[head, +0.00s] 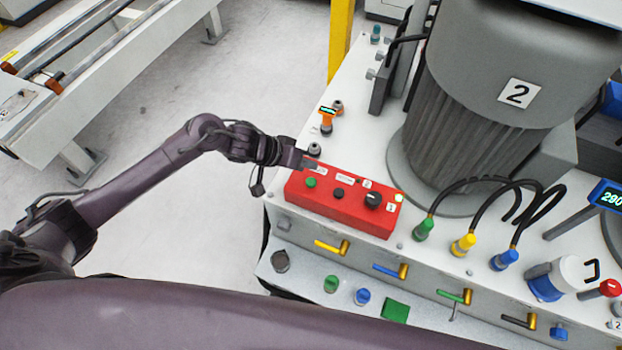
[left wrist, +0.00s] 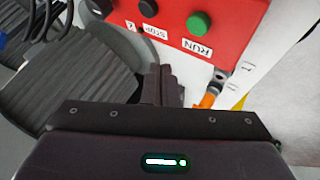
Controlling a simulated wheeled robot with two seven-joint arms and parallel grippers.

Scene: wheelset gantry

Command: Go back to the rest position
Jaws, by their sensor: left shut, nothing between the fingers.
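My left gripper (head: 310,164) is shut and empty. In the head view its tip is at the upper left edge of the red control box (head: 342,208), near the green button (head: 311,182); I cannot tell whether it touches the box. The box also has a black button (head: 338,194) and a black knob (head: 373,201). In the left wrist view the shut fingers (left wrist: 163,85) point toward the red box (left wrist: 220,55), with its green button (left wrist: 199,23) and RUN and STOP labels beyond them. My right gripper does not show.
A large grey cylinder marked 2 (head: 500,60) stands behind the box on the white bench (head: 355,100). Cables with green, yellow and blue plugs (head: 463,244) are to the right. Colored levers (head: 333,247) stick out in front. Open floor (head: 190,220) lies left of the bench.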

